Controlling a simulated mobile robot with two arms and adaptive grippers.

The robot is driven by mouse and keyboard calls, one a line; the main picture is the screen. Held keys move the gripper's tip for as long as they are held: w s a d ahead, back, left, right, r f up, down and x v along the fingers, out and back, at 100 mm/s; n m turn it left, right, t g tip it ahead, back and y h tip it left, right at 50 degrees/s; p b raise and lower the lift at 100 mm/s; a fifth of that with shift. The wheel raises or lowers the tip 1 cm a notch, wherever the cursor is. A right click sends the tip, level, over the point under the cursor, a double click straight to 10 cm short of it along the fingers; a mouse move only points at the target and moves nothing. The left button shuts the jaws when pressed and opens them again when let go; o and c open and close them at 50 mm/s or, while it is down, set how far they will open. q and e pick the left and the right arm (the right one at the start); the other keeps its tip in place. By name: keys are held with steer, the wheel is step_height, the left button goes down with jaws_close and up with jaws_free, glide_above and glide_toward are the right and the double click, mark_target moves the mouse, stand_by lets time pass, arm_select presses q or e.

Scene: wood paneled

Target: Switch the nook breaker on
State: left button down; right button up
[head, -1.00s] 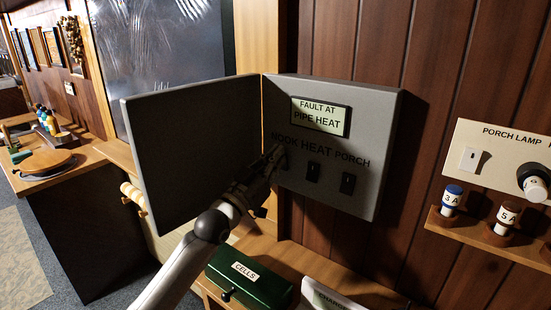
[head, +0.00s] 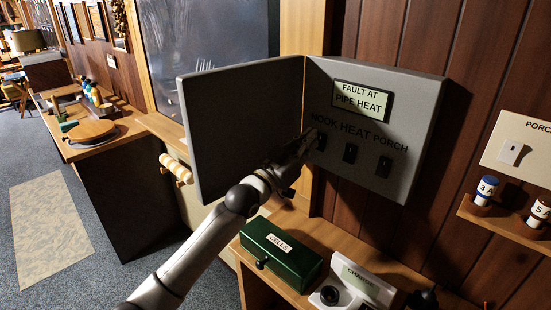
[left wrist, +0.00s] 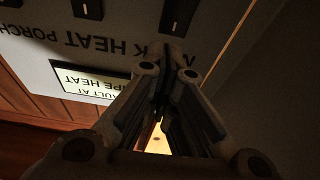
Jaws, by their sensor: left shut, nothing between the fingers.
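The breaker box (head: 408,180) hangs on the paneled wall with its door (head: 245,130) swung open to the left. Its panel carries the words NOOK, HEAT and PORCH above three black switches. The nook switch (head: 321,141) is leftmost and shows in the left wrist view (left wrist: 178,15). The heat switch (head: 350,153) and porch switch (head: 383,167) are to its right. My left gripper (head: 306,143) is shut and empty, its tips just beside the nook switch; I cannot tell if they touch. The nook switch's position is unclear. My right gripper is out of view.
A lit sign (head: 361,100) reads FAULT AT PIPE HEAT. Below the box, a green CELLS box (head: 281,254) and a white charger (head: 362,284) stand on a wooden shelf. A cream panel (head: 520,146) and fuses are on the right wall.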

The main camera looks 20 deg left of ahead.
arm_select(q)
steer(key=s+a+b, duration=0.3)
steer(key=s, duration=0.7)
steer(key=shift+a, duration=0.35)
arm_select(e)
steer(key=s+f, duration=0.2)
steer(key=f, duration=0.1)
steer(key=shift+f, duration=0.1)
arm_select(q)
steer(key=shift+s, duration=0.1)
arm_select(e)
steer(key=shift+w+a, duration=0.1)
